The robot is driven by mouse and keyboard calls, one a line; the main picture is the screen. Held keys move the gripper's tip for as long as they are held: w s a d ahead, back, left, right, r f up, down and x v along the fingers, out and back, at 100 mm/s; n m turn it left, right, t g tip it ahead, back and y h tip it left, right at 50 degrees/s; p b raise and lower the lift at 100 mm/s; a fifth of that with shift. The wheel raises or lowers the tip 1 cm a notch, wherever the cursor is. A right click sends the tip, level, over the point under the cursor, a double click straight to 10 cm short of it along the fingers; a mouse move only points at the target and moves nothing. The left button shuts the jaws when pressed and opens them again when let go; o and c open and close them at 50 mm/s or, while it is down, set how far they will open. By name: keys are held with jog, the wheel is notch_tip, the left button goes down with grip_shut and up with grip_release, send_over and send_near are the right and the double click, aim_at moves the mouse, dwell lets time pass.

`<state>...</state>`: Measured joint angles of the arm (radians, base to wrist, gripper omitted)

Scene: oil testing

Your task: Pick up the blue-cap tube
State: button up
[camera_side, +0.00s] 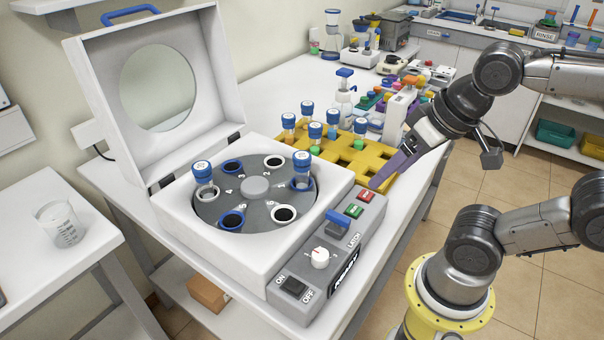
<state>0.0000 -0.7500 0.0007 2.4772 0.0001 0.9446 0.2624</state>
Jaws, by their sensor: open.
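Several tubes have blue caps. One blue-cap tube (204,172) stands in the left of the rotor and another (302,165) in its right. More blue-cap tubes stand upright in the yellow rack (378,163) behind the centrifuge, including one at the front (315,135) and one at the right (360,129). My gripper (376,184), with purple fingers, is open and angled down to the left, in front of the rack's right part and right of the rotor. It appears apart from every tube. The gap between its fingers is hidden from this side.
The white centrifuge (172,215) has its lid (95,85) raised. Its panel with buttons and a knob (320,257) lies below my gripper. Colourful racks and bottles (344,88) crowd the bench behind. A beaker (60,222) stands on the left table.

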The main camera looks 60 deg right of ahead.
jog(key=w+r+m+g, duration=0.1)
jog(key=w+r+m, duration=0.5)
jog(key=m, duration=0.3)
jog(key=m+g, duration=0.4)
jog(key=m, duration=0.4)
send_over(302, 169)
jog(key=w+d, duration=0.1)
notch_tip(302, 169, down, 3)
jog(key=f, duration=0.8)
jog(key=shift+d+f, duration=0.2)
jog(key=shift+f, duration=3.1)
grip_shut()
